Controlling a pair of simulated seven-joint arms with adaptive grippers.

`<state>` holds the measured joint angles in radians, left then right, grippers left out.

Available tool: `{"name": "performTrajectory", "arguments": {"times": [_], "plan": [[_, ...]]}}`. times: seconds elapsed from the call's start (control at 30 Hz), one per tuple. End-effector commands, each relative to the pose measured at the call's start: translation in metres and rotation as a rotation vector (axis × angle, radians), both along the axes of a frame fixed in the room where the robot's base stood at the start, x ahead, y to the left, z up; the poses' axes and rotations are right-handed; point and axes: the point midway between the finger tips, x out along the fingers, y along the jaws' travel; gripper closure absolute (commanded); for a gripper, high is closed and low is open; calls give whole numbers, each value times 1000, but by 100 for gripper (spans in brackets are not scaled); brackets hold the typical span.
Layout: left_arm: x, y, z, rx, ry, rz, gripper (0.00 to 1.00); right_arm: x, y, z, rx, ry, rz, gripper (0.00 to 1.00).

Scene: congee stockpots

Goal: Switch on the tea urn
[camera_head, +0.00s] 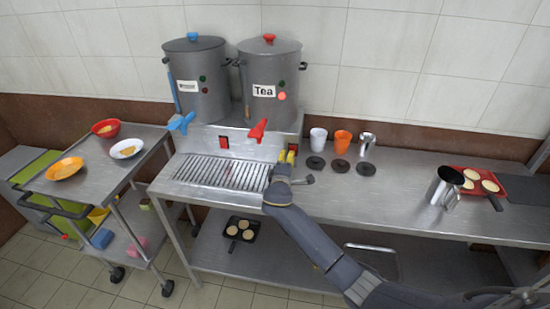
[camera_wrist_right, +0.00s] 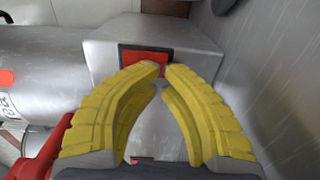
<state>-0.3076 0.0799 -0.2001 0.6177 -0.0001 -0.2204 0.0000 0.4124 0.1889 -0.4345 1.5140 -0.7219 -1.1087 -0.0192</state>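The tea urn (camera_head: 268,75) is a grey pot with a red lid knob, a "Tea" label and a red tap (camera_head: 258,130). Its red lamp (camera_head: 282,96) looks bright and the green lamp (camera_head: 281,83) above it dark. A red switch (camera_head: 293,147) sits on the stand front below it, right of the tap. My right gripper (camera_head: 287,156) has its yellow fingertips just in front of this switch. In the right wrist view the switch (camera_wrist_right: 146,60) is partly hidden behind the nearly meeting tips (camera_wrist_right: 162,70); contact cannot be told. No object is between them. My left gripper is out of view.
A second urn (camera_head: 196,80) with a blue tap (camera_head: 180,122) stands left, above another red switch (camera_head: 223,142). A drip grate (camera_head: 220,172) lies in front. Cups (camera_head: 343,142) and dark lids (camera_head: 340,165) stand right of the stand. A metal pitcher (camera_head: 445,185) is farther right.

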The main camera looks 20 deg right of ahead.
Motion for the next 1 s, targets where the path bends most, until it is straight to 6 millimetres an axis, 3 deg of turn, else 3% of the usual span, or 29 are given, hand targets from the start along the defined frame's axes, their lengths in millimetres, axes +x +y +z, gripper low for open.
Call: {"name": "performTrajectory", "arguments": {"times": [0.13,0.43,0.73,1.0], "plan": [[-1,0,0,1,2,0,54,3,3,-1,5,-1,7,100],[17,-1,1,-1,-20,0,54,3,2,-1,5,0,7,100],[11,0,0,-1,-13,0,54,3,2,-1,4,0,6,100],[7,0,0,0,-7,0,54,-17,20,-4,7,2,15,100]]}}
